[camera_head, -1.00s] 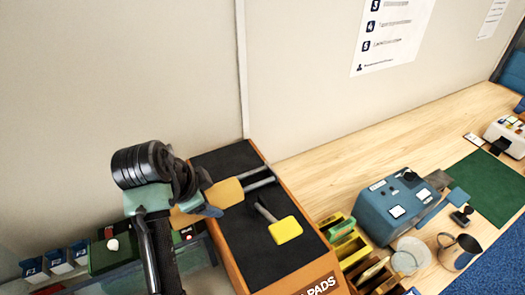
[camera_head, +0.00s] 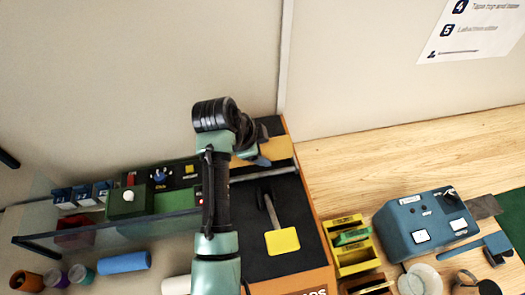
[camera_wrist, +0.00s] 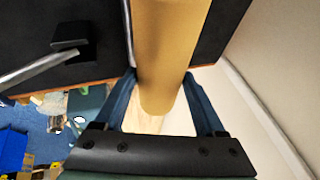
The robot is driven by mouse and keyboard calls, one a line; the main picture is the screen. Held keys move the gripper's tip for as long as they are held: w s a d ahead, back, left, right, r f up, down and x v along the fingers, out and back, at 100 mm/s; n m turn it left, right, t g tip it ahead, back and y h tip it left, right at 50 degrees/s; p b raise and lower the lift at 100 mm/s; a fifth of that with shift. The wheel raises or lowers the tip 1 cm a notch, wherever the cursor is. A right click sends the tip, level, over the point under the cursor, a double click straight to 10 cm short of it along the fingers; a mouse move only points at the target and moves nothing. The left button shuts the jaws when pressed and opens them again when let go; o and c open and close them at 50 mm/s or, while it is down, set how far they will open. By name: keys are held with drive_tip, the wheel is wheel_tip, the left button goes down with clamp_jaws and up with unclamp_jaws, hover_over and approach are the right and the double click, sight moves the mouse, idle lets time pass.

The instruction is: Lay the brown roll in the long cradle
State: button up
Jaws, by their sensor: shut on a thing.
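The brown roll (camera_wrist: 168,35) is a smooth tan cylinder between my two blue fingers in the wrist view. My gripper (camera_wrist: 160,76) is shut on it, and the roll extends beyond the fingertips. In the head view the roll (camera_head: 272,149) shows as a tan piece over the black top of the orange-sided stand (camera_head: 283,208). My arm hides its left part. A long grey bar (camera_head: 265,173) runs beside the roll across that black top. I cannot tell whether the bar is part of the long cradle, and no cradle is clearly visible.
A yellow pad with a grey handle (camera_head: 283,242) lies on the black top. Yellow bins (camera_head: 350,262) and a blue machine (camera_head: 425,224) stand right. A glass-fronted shelf (camera_head: 110,228), a blue roll (camera_head: 124,263) and several small rolls are left. The wall is close behind.

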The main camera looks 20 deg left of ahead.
wheel_tip(320, 180, down, 3)
drive_tip(key=shift+p, duration=0.45)
drive_tip(key=shift+f, duration=0.1)
